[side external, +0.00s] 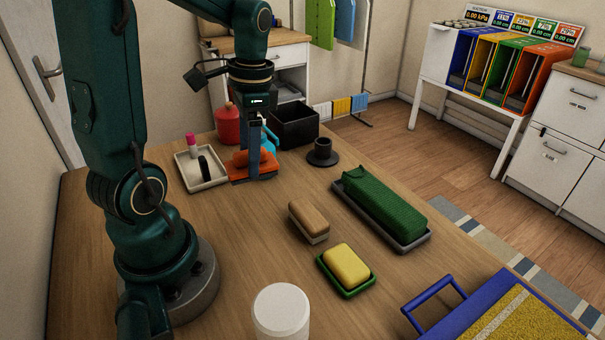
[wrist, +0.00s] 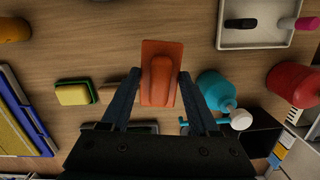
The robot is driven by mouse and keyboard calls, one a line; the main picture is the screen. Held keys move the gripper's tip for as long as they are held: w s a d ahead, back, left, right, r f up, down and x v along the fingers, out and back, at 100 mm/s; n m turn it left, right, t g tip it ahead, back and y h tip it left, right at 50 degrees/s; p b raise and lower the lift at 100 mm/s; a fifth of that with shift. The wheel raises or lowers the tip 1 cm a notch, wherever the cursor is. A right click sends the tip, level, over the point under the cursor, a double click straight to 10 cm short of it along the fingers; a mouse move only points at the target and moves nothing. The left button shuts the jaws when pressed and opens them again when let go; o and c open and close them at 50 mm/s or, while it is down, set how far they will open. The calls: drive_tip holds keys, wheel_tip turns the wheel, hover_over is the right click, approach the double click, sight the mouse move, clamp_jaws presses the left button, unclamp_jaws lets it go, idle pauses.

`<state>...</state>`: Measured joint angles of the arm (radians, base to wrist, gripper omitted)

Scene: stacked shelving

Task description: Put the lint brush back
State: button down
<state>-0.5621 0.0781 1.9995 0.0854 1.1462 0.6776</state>
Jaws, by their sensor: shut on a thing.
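The orange lint brush (side external: 240,159), a flat plate with a raised handle, is between the fingers of my gripper (side external: 256,165). My gripper is shut on its handle. The lint brush also shows in the wrist view (wrist: 161,80), with the fingers (wrist: 158,84) on either side of it. It is at or just above the wooden table, beside the cream tray; I cannot tell whether it touches the table. The cream tray (side external: 211,183) holds a black item (side external: 205,166) and a pink-capped item (side external: 192,142).
A red bottle (side external: 228,124), a teal bottle (side external: 270,140) and a black box (side external: 294,127) stand behind my gripper. Table between is clear.

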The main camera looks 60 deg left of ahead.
drive_tip(key=s+a+f+n, duration=0.1)
drive_tip(key=s+a+n, duration=0.15)
drive_tip(key=s, duration=0.25)
drive_tip(key=shift+m, duration=0.35)
drive_tip(key=shift+a+f, duration=0.2)
drive_tip(key=shift+f, duration=1.85)
drive_tip(key=shift+a+f, duration=0.15)
drive_tip(key=shift+f, duration=1.85)
drive_tip(key=shift+f, duration=0.15)
drive_tip(key=shift+c, duration=0.7)
unclamp_jaws()
